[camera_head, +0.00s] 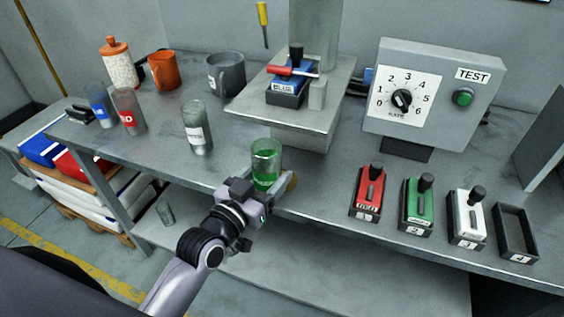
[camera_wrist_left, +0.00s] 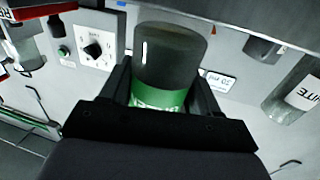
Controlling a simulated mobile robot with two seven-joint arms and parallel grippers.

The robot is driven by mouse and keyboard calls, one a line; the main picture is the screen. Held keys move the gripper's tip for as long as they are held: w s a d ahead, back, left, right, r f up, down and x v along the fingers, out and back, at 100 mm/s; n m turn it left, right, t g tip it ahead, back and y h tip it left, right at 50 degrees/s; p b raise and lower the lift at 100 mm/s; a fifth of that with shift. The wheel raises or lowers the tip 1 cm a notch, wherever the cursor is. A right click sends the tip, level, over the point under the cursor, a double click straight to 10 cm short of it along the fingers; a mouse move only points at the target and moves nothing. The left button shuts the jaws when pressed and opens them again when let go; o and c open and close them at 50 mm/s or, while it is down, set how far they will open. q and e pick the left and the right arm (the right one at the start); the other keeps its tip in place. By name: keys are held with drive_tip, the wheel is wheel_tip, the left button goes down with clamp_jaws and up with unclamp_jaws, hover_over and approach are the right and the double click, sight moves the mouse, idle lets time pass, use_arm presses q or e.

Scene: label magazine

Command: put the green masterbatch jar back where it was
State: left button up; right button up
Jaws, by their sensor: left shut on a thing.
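Other jars stand on the bench to the left: a blue one (camera_head: 101,106), a red one (camera_head: 128,112) and a white-labelled one (camera_head: 198,130). My right gripper is not in view.
A raised machine plate (camera_head: 312,115) carrying a blue unit (camera_head: 288,90) stands behind the jar. A control box (camera_head: 435,90) is at right. Red, green and white magazines (camera_head: 467,218) and an empty holder (camera_head: 515,235) line the right front. Mugs (camera_head: 163,70) stand at back left.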

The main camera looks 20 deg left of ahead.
use_arm(q)
drive_tip(key=x, duration=0.5)
drive_tip(key=shift+f, duration=0.15)
drive_tip(key=shift+w+d+f, duration=0.1)
drive_tip(key=shift+w+f, duration=0.2)
drive_tip(key=shift+f, duration=0.05)
drive_tip(key=shift+f, duration=0.1)
drive_tip(key=shift+f, duration=0.15)
drive_tip(key=o, duration=1.3)
drive_tip(key=shift+c, duration=0.2)
